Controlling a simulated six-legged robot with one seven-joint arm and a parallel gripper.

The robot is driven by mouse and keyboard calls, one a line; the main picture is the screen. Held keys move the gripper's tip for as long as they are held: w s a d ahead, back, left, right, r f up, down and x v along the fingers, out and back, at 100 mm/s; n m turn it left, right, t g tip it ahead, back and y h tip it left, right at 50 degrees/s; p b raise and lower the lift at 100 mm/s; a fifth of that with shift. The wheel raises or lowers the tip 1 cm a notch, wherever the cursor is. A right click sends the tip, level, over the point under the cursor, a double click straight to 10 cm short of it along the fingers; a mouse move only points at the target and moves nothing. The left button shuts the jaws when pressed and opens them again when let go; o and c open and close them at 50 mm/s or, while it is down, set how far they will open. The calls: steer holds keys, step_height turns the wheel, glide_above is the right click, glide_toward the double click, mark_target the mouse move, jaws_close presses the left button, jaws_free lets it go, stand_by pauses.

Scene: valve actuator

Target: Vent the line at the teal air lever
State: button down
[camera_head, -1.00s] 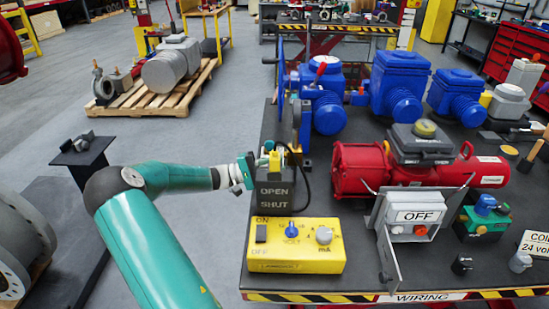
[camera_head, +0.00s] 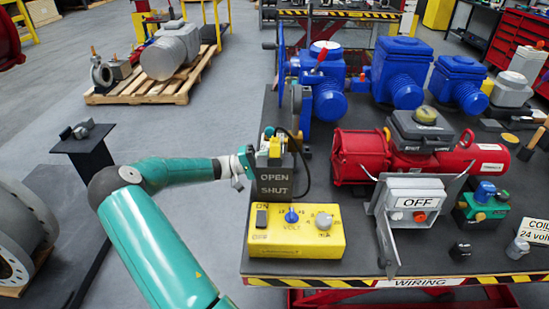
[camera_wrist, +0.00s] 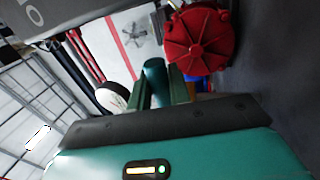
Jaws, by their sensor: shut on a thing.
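The teal air lever (camera_wrist: 155,77) shows in the wrist view as a dark teal round-ended handle between the two fingers. My gripper (camera_wrist: 158,90) is shut on it. In the head view my gripper (camera_head: 250,161) is at the left side of the yellow-and-grey fitting (camera_head: 271,148) above the dark OPEN / SHUT block (camera_head: 272,180). My wrist and that fitting hide most of the lever there, so I cannot tell whether it stands at OPEN or SHUT.
A yellow VOLT / mA box (camera_head: 297,232) stands in front of the block. A black cable (camera_head: 305,170) loops at its right. A red actuator (camera_head: 362,155), an OFF switch box (camera_head: 411,197) and blue actuators (camera_head: 398,75) crowd the table.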

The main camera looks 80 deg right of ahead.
steer(key=c, duration=1.3)
jaws_free()
steer(key=shift+w+f, duration=0.1)
steer(key=shift+f, duration=0.05)
steer(key=shift+c, duration=0.2)
steer(key=v, duration=1.3)
steer(key=shift+w, duration=0.3)
steer(key=shift+a, duration=0.15)
